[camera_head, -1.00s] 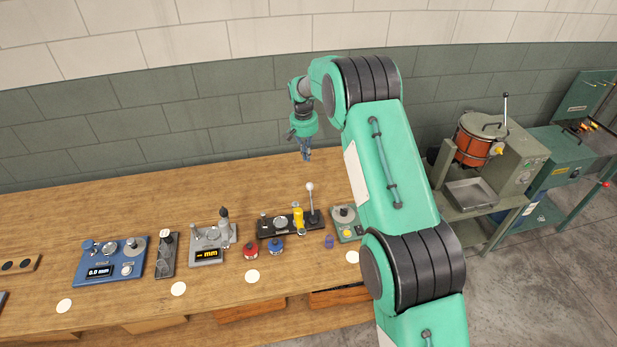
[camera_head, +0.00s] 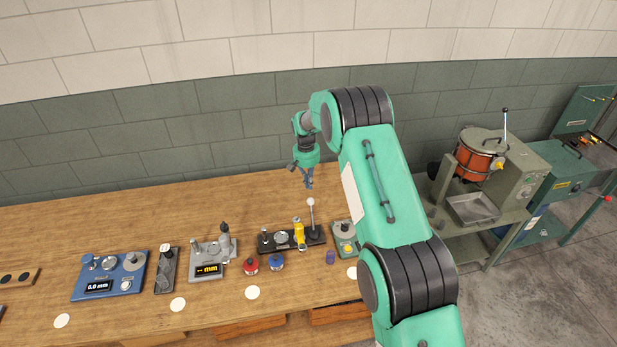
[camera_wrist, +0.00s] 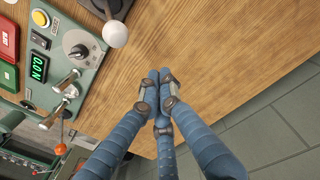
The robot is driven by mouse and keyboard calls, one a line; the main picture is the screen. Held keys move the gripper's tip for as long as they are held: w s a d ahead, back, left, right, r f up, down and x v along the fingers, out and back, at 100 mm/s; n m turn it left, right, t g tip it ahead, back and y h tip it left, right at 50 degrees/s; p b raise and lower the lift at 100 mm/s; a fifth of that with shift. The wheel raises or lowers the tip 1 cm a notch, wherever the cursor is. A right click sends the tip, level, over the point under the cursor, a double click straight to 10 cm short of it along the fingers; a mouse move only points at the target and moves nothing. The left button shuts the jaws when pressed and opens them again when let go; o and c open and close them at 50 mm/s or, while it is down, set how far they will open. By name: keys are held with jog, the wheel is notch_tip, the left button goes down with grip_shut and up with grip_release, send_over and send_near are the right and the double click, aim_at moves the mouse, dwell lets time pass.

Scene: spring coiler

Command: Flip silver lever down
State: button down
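The wrist view shows a pale ball knob (camera_wrist: 115,34). It also shows a green panel (camera_wrist: 88,75) with two short silver levers, one upper (camera_wrist: 66,81) and one lower (camera_wrist: 52,118). I cannot tell which is the task's silver lever. My gripper (camera_head: 308,185) hangs above the bench behind the ball-knob lever. In the wrist view its blue fingertips (camera_wrist: 160,78) are together, empty, over bare wood right of the panel.
A green device (camera_head: 345,238) is partly hidden by my arm. The back of the bench is clear. A grey-green wall stands behind.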

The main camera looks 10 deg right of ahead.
jog(key=shift+s+a+f+p, duration=0.1)
jog(key=shift+s+f, duration=0.15)
jog(key=shift+s, duration=0.35)
jog(key=shift+s+a+f+p, duration=0.1)
jog(key=shift+s+f, duration=0.2)
jog(key=shift+s, duration=0.35)
jog(key=shift+s+a+f+p, duration=0.1)
jog(key=shift+s+f, duration=0.15)
jog(key=shift+s, duration=0.35)
